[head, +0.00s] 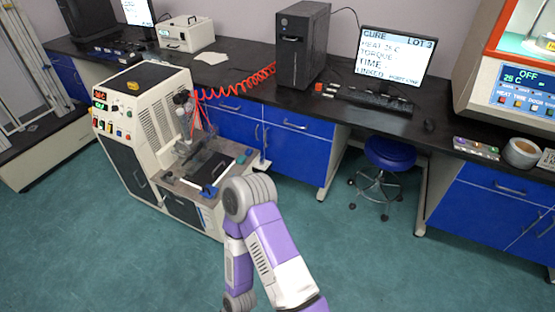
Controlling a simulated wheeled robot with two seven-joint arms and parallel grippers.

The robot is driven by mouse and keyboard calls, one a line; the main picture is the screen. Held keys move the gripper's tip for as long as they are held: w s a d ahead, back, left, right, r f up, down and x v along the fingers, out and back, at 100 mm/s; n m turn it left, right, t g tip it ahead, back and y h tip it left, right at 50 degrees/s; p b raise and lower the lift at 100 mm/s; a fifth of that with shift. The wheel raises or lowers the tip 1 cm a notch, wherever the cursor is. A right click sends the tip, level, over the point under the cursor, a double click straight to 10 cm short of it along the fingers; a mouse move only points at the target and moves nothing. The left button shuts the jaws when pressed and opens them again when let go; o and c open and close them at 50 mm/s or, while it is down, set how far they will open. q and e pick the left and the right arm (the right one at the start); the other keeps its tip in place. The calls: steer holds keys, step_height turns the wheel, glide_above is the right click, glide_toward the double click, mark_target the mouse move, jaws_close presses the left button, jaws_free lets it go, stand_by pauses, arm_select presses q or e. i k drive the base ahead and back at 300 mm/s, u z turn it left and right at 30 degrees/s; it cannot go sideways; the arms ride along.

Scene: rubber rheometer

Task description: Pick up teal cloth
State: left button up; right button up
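I cannot make out a teal cloth anywhere in the head view. A purple and white arm of mine (265,240) rises from the bottom edge and bends at a grey joint in front of the cream machine. No gripper fingers of mine can be made out, and no other arm shows. A pale, flat, cloth-like or paper-like piece (211,58) lies on the back bench, but it looks white, not teal.
A cream machine (150,125) with a low platform stands left of centre. The dark benchtop (260,93) holds a black computer tower (302,45), a monitor (395,55) and, at right, a bowl (521,152). A blue stool (390,152) stands below. Green floor (400,275) is clear at lower right.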

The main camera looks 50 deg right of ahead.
mark_target(240, 161)
steer(key=z, duration=1.6)
steer(key=i, duration=2)
steer(key=u, duration=0.45)
steer(key=i, duration=0.45)
steer(key=u, duration=0.15)
